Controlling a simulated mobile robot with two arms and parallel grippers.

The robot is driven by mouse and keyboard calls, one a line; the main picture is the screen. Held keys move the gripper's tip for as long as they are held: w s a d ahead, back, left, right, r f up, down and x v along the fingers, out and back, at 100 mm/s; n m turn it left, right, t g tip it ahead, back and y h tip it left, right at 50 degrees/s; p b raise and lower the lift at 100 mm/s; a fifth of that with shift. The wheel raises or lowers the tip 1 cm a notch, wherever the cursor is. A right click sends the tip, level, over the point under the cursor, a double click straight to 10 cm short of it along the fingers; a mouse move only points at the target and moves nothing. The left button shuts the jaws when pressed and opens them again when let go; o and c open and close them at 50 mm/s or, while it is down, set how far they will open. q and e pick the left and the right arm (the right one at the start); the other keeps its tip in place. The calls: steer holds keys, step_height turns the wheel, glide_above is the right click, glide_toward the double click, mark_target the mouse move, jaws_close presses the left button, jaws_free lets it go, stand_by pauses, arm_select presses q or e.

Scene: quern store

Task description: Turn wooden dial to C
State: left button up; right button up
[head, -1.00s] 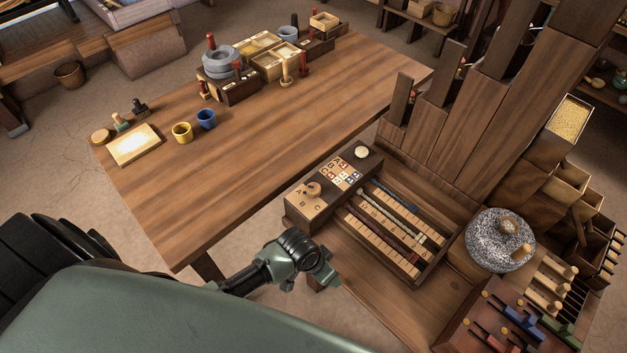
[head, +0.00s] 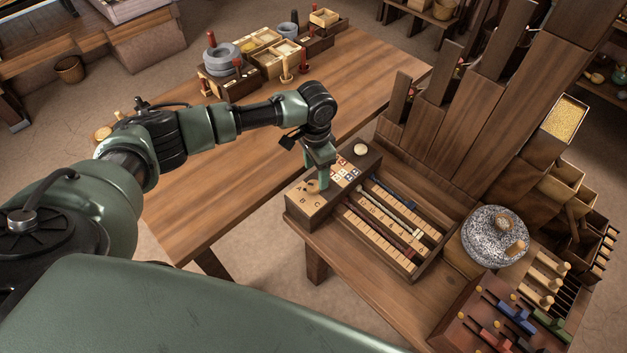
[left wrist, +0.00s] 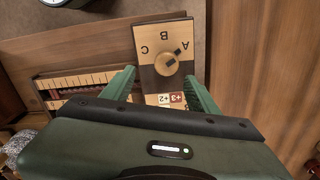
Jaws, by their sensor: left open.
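The wooden dial (head: 312,187) sits on the pale lettered end of a dark wooden box, with A, B and C marked around it. My left gripper (head: 319,178) is above the dial end of the box, pointing down. In the left wrist view its open fingers (left wrist: 159,73) stand apart on either side of the box end, with the dial between and slightly beyond the tips. In the head view the fingers partly cover the dial. My right gripper is not in view.
Beside the dial are number tiles (head: 345,172) and a round pale button (head: 361,150). A tray of slider rods (head: 392,224) adjoins. A speckled quern stone (head: 495,236) stands to the right. The long table (head: 240,165) behind my left arm has bare wood.

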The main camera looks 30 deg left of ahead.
mark_target(313, 185)
arm_select(q)
steer(key=shift+w+a+r, duration=0.2)
steer(key=shift+a+r, duration=0.2)
steer(key=shift+a, duration=0.1)
steer(key=shift+f, duration=0.25)
step_height(313, 185, down, 7)
steer(key=shift+f+p, duration=0.1)
steer(key=shift+p, duration=0.2)
jaws_close()
